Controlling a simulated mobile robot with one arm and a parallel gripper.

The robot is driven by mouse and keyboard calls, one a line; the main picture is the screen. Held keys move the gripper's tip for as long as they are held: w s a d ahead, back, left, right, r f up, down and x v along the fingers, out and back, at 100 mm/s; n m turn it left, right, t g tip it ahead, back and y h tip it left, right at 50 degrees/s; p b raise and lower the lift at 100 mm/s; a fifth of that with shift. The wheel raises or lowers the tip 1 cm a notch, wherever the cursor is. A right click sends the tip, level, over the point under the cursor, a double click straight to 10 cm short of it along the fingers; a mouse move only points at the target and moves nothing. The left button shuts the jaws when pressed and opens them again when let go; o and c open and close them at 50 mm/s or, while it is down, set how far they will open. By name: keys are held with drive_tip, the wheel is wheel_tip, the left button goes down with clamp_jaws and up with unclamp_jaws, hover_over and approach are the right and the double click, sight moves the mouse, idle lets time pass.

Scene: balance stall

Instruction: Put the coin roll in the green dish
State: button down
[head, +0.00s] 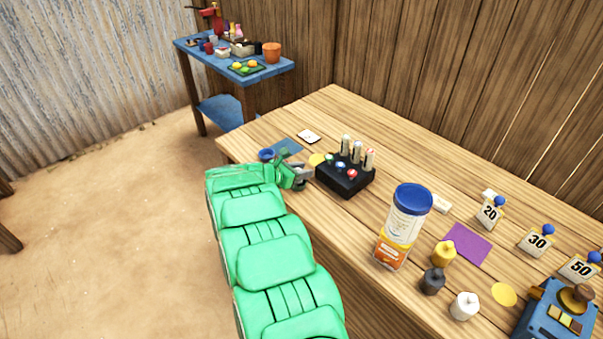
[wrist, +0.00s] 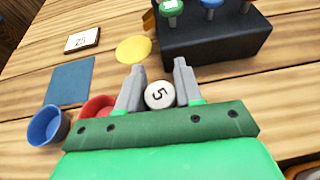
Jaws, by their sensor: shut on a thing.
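My gripper (head: 300,174) is low over the left part of the wooden table, left of a black rack. In the wrist view its two grey fingers (wrist: 159,68) are shut on a small white round piece marked 5, the coin roll (wrist: 159,95), seen end-on. The roll cannot be made out in the head view. A red dish (wrist: 97,106) is just left of the fingers, partly hidden by my gripper. A blue dish (wrist: 48,125) is further left and also shows in the head view (head: 267,154). I cannot make out a green dish in either view.
The black rack (head: 345,178) holds several upright pieces beside my gripper. A blue mat (wrist: 70,82), a yellow disc (wrist: 134,48) and a card (wrist: 82,40) lie nearby. A blue-lidded tub (head: 405,225), weights, number signs and a purple mat (head: 467,243) are further right.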

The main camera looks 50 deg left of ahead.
drive_tip(key=shift+f, duration=0.5)
drive_tip(key=shift+f, duration=0.15)
drive_tip(key=c, duration=0.7)
unclamp_jaws()
drive_tip(key=shift+c, duration=0.2)
drive_tip(key=v, duration=0.3)
drive_tip(key=shift+s+r, duration=0.15)
drive_tip(key=shift+r, duration=0.05)
wheel_tip(320, 180, up, 6)
drive_tip(key=shift+r, duration=0.4)
